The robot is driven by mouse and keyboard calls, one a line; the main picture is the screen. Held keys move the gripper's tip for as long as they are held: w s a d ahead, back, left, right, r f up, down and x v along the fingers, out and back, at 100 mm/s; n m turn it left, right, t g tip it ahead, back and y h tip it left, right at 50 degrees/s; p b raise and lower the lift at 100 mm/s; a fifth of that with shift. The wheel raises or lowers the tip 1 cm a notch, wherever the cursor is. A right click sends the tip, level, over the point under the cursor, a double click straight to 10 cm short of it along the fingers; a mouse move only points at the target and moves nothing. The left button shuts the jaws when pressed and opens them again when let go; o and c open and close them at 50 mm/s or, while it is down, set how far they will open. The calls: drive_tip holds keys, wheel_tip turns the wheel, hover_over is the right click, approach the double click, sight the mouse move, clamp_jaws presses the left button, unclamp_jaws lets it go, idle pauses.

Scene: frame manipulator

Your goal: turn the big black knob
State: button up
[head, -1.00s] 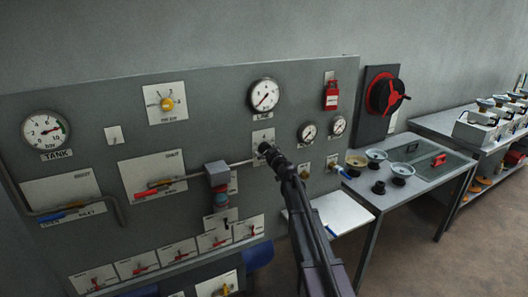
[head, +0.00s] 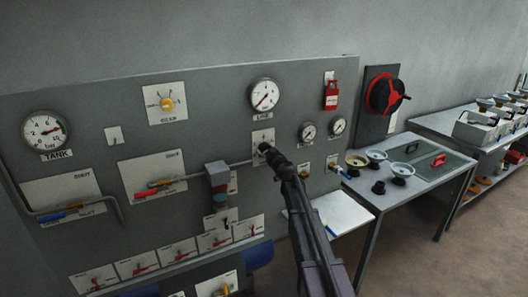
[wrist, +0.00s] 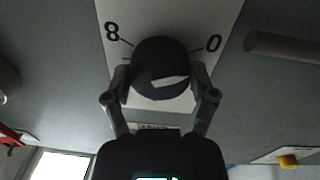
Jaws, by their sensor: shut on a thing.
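The big black knob (wrist: 160,62) sits on a white plate (wrist: 222,20) in the wrist view. It is round, with a white mark slanting across its lower right face. The figures 8 and 0 are printed at the plate's upper left and upper right. My gripper (wrist: 161,76) is shut on the knob, one finger on its left side and one on its right. In the head view my gripper (head: 266,150) reaches the panel below the LINE gauge (head: 264,94) and hides the knob.
The grey panel (head: 220,115) carries several gauges, levers and a yellow knob (head: 167,103). A pipe with a grey box (head: 216,170) lies left of my gripper. A white shelf (head: 338,212) juts out at lower right. A bench (head: 405,180) with cups stands further right.

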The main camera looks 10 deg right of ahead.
drive_tip(key=m, duration=1)
drive_tip(key=shift+g+p, duration=0.3)
drive_tip(key=shift+p, duration=0.1)
drive_tip(key=m, duration=0.5)
drive_tip(key=shift+y, duration=0.4)
drive_tip(key=m, duration=0.5)
drive_tip(key=shift+m, duration=0.3)
drive_tip(key=m, duration=0.4)
drive_tip(key=shift+y, duration=0.3)
drive_tip(key=m, duration=0.5)
drive_tip(key=shift+f+m+b, duration=0.1)
drive_tip(key=shift+m+b, duration=0.2)
drive_tip(key=shift+b, duration=0.05)
drive_tip(key=m, duration=0.4)
drive_tip(key=shift+m, duration=0.3)
drive_tip(key=m, duration=0.5)
drive_tip(key=shift+y+b, duration=0.3)
drive_tip(key=shift+b, duration=0.05)
